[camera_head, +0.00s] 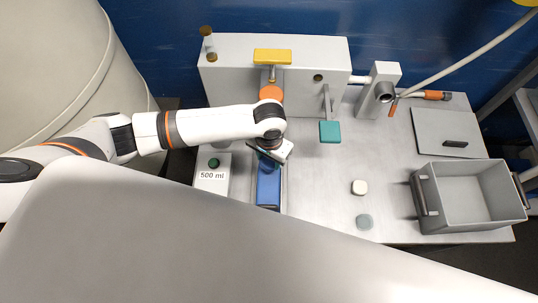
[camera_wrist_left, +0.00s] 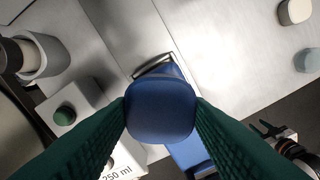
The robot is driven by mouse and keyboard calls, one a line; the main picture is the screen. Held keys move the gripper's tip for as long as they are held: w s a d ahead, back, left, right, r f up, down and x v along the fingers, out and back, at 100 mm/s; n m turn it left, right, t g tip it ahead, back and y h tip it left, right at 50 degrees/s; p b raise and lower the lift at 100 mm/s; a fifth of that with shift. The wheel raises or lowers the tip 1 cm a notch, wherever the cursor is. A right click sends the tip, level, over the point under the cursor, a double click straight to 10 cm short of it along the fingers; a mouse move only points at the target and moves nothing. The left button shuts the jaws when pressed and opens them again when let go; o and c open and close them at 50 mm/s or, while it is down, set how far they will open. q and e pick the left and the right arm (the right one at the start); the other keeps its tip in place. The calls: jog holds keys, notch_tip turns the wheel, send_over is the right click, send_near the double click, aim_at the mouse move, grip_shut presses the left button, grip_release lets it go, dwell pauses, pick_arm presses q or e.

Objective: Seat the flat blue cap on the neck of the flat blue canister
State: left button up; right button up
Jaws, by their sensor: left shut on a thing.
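My left gripper (camera_head: 268,158) is shut on the flat blue cap (camera_wrist_left: 161,108), which sits between its green finger pads in the left wrist view. The flat blue canister (camera_head: 268,190) stands below the gripper in the head view. It also shows in the left wrist view (camera_wrist_left: 190,153), partly behind the cap. The gripper and wrist hide the cap's place and the canister's neck in the head view. I cannot tell whether the cap touches the neck. My right gripper is not identifiable in either view.
A grey bin (camera_head: 425,187), a cream cap (camera_head: 358,187) and a grey-green cap (camera_head: 364,221) lie to the right. The middle of the bench (camera_head: 318,180) is clear.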

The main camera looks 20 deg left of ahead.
pick_arm(q)
jog(key=shift+f+p, duration=0.4)
jog(key=shift+p, duration=0.25)
dwell(1.0)
jog(key=shift+f, duration=0.95)
dwell(1.2)
jog(key=o, duration=1)
jog(key=shift+o, duration=0.2)
notch_tip(320, 180, up, 3)
jog(key=p, duration=0.3)
jog(key=shift+f+p, duration=0.15)
jog(key=shift+p, duration=0.15)
jog(key=shift+r, duration=2.15)
